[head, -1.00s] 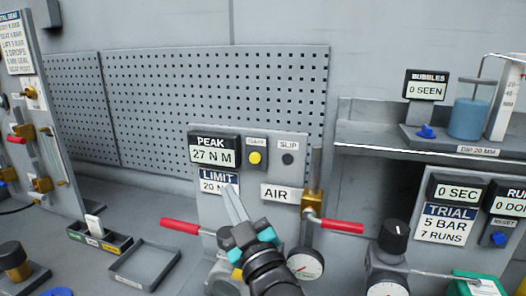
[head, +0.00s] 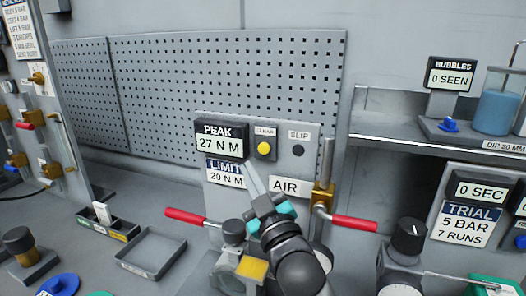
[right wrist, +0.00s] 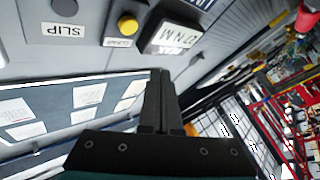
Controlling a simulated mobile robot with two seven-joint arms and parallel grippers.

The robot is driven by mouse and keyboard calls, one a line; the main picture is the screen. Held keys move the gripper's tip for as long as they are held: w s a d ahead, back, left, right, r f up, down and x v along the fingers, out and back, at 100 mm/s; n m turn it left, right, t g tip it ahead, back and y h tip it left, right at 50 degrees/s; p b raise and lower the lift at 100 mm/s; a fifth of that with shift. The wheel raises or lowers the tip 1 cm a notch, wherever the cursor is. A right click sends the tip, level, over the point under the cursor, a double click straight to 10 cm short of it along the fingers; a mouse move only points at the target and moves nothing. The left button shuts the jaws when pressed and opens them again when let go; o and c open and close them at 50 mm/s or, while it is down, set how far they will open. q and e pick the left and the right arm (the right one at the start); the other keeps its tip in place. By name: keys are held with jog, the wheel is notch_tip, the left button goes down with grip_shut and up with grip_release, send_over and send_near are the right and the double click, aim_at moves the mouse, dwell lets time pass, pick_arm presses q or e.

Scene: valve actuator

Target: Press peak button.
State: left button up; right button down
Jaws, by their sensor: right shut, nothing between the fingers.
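The peak display (head: 219,142) reads 27 N M on the grey panel. Just right of it is a small box with a round yellow button (head: 264,148) under a small label that appears to read CLEAR. In the right wrist view the yellow button (right wrist: 127,25) shows at the top, beside the peak display (right wrist: 172,37). My right gripper (head: 250,170) is shut and empty, its tips in front of the panel, below the yellow button and beside the limit label (head: 225,173). In the right wrist view its fingers (right wrist: 160,80) are together, apart from the button. My left gripper is out of view.
A dark SLIP lamp (head: 298,151) is right of the button. A red-handled lever (head: 353,223) and brass valve (head: 322,194) stand right of my gripper, and another red handle (head: 186,215) is to its left. An empty grey tray (head: 151,254) lies on the bench.

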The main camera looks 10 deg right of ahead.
aim_at(258, 148)
jog(key=w+d, duration=0.3)
jog(key=w, duration=0.2)
jog(key=shift+d+b, duration=0.25)
jog(key=shift+b, duration=0.1)
dwell(1.3)
jog(key=shift+w, duration=0.15)
dwell(0.4)
jog(key=shift+w+d, duration=0.25)
jog(key=shift+w, duration=0.05)
jog(key=shift+w+d, duration=0.3)
jog(key=shift+w, duration=0.15)
dwell(0.8)
dwell(0.3)
jog(key=shift+s+a+p, duration=0.5)
jog(key=shift+s+a, duration=0.05)
jog(key=shift+s, duration=0.3)
